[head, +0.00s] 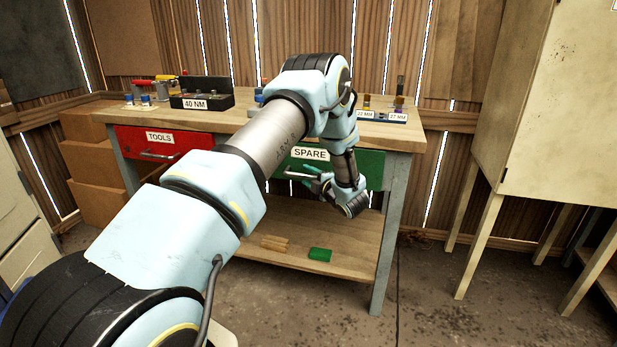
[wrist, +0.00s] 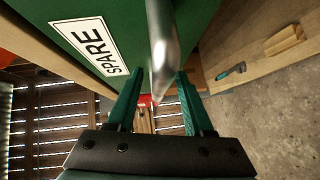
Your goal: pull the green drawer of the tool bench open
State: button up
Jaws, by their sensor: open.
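The green drawer (head: 371,168) is on the right side of the tool bench (head: 268,123), carries a "SPARE" label, and looks shut. Its metal bar handle (head: 296,175) shows partly; my arm hides some of the drawer front. My gripper (head: 308,177) is at the handle. In the wrist view the drawer front (wrist: 130,40) fills the upper part, and the handle (wrist: 162,50) runs down between the two green fingers of my gripper (wrist: 155,85). The fingers are open, one on each side of the bar, with a gap visible.
A red "TOOLS" drawer (head: 187,143) is left of the green one. The lower shelf (head: 345,245) holds a green block (head: 320,254) and wood pieces (head: 275,243). A cream cabinet (head: 540,110) stands at the right. The floor (head: 430,310) before the bench's right leg is clear.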

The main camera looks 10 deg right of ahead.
jog(key=shift+c, duration=0.3)
grip_shut()
dwell(1.1)
